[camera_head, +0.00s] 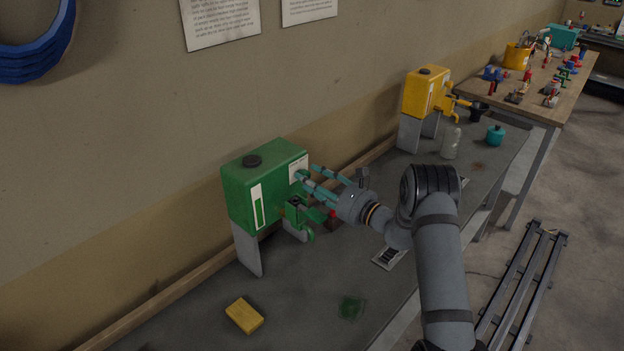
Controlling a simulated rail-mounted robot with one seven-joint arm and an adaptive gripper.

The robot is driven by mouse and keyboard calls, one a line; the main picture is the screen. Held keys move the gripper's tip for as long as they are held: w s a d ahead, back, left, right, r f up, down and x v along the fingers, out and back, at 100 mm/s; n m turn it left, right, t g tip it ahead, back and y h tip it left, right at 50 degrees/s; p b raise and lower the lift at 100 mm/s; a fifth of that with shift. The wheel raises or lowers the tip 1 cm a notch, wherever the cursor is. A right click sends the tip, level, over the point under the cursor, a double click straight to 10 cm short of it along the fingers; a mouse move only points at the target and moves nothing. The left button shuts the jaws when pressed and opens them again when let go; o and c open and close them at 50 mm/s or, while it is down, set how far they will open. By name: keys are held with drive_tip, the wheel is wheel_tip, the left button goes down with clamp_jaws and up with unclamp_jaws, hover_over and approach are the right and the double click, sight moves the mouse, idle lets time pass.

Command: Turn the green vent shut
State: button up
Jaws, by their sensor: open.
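The green oil drum (250,190) stands on grey supports on the bench against the wall. I cannot tell which of these parts is the green vent. My gripper (308,173) has teal fingers, spread open, pointing left at the drum's front near its white label. I see nothing between the fingers. I cannot tell whether they touch the drum. My gripper and wrist hide part of the bench behind them.
A yellow drum (426,92) with a tap stands farther back, near a black cup (479,112), a clear bottle (451,143) and a teal jar (495,135). A yellow sponge (244,315) and a green patch (351,307) lie on the near bench (300,300). A cluttered wooden table (545,103) stands beyond.

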drive_tip(key=shift+c, duration=0.6)
clamp_jaws()
drive_tip(key=shift+d, duration=0.1)
